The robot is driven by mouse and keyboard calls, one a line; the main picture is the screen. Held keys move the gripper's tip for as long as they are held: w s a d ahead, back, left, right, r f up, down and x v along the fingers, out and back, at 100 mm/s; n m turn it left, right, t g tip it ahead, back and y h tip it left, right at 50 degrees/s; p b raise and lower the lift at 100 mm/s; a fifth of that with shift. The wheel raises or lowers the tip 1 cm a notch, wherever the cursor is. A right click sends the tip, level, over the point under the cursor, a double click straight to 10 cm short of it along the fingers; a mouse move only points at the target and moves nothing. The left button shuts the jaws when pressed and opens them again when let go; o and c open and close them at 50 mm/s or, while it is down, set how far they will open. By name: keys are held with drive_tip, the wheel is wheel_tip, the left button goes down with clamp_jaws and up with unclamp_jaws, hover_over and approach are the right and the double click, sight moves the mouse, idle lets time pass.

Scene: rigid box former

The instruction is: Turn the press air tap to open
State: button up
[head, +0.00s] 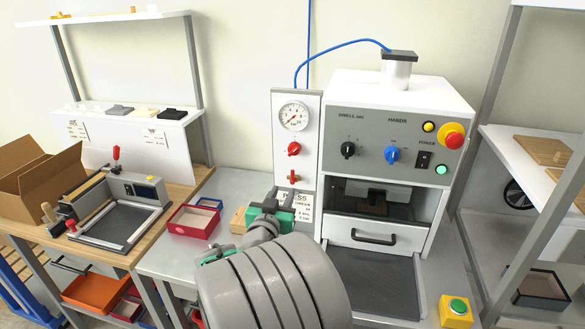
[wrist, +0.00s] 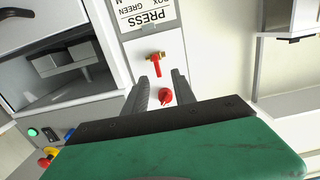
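The press air tap (head: 294,176) is low on the white gauge panel left of the press, under a round red knob (head: 294,149). In the wrist view the tap (wrist: 157,68) has a brass body and a red lever. My gripper (head: 281,193) is in front of the lower panel in the head view. In the wrist view my gripper (wrist: 160,76) is open, its two grey fingers apart on either side of the lever in the picture. I cannot see any contact.
A pressure gauge (head: 293,116) sits at the panel top, and a PRESS label (wrist: 147,15) lies beyond the tap. The press (head: 400,130) with its knobs and red stop button stands right of the panel. A red tray (head: 193,221) is on the bench to the left.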

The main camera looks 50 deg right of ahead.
sight(292, 173)
drive_tip(key=shift+h, duration=0.4)
drive_tip(key=p+x, duration=0.1)
drive_tip(key=x, duration=0.1)
drive_tip(key=r+p+x, duration=0.1)
drive_tip(key=x, duration=0.4)
drive_tip(key=shift+s+d+r+p, duration=0.15)
drive_tip(key=shift+s+d+p, duration=0.05)
drive_tip(key=shift+d+p, duration=0.2)
drive_tip(key=shift+w+d, duration=0.2)
drive_tip(key=shift+d, duration=0.05)
clamp_jaws()
